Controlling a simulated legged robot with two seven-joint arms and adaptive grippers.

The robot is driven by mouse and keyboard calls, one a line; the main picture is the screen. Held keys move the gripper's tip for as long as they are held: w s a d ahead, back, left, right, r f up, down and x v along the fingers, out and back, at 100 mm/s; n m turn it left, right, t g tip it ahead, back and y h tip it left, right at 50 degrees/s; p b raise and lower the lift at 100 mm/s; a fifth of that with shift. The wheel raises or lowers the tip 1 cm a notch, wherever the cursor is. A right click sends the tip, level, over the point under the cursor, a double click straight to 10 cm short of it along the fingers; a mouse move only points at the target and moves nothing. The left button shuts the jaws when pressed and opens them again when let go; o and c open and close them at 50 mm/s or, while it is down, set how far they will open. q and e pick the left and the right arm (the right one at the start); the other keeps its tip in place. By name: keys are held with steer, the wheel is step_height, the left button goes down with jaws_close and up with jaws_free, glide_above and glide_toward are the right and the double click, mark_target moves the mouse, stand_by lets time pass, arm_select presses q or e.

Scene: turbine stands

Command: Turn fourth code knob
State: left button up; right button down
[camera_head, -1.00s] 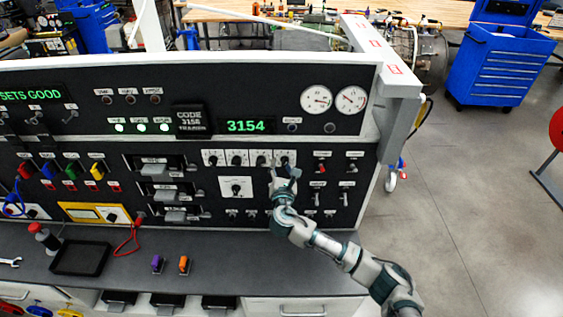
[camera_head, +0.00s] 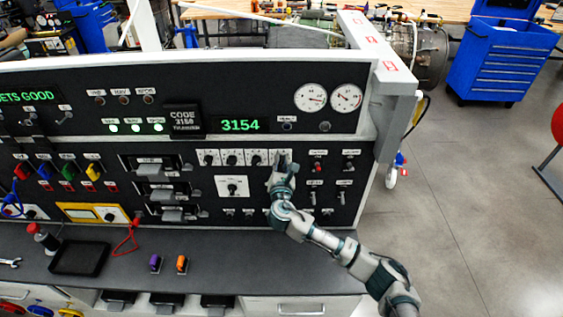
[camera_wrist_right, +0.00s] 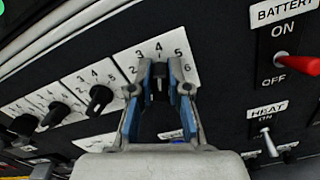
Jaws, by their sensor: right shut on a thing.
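The fourth code knob (camera_wrist_right: 159,84) is a black knob on a white plate numbered around its top. It sits between the fingers of my right gripper (camera_wrist_right: 160,72), which is shut on it. The knob's upper end points near the 4. In the head view my right gripper (camera_head: 282,163) covers most of this knob, at the right end of the knob row. The other code knobs, including the third (camera_wrist_right: 99,99), sit to its left. The green code display (camera_head: 240,125) reads 3154. My left gripper is not in view.
The red battery switch (camera_wrist_right: 297,65) and the heat switch (camera_wrist_right: 267,143) are close on the right of my right gripper. A single larger knob (camera_head: 232,187) is below the row. The grey counter (camera_head: 215,250) holds a black tray (camera_head: 80,258) and two small coloured items.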

steer(key=shift+f+m, duration=0.1)
steer(key=shift+m, duration=0.4)
steer(key=m+b, duration=0.1)
steer(key=m, duration=0.2)
steer(key=shift+d+f, duration=0.1)
steer(key=shift+f, duration=0.05)
steer(key=m+b, duration=0.2)
steer(key=m, duration=0.3)
steer(key=shift+f+m, duration=0.15)
steer(key=shift+m, duration=0.15)
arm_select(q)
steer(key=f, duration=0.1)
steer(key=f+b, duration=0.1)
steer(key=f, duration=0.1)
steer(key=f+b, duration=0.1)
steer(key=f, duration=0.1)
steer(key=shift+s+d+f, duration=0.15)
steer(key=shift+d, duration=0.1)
arm_select(e)
steer(key=m, duration=0.6)
steer(key=shift+d+f, duration=0.1)
steer(key=shift+f, duration=0.1)
steer(key=c, duration=1.1)
jaws_free()
steer(key=shift+w, duration=0.2)
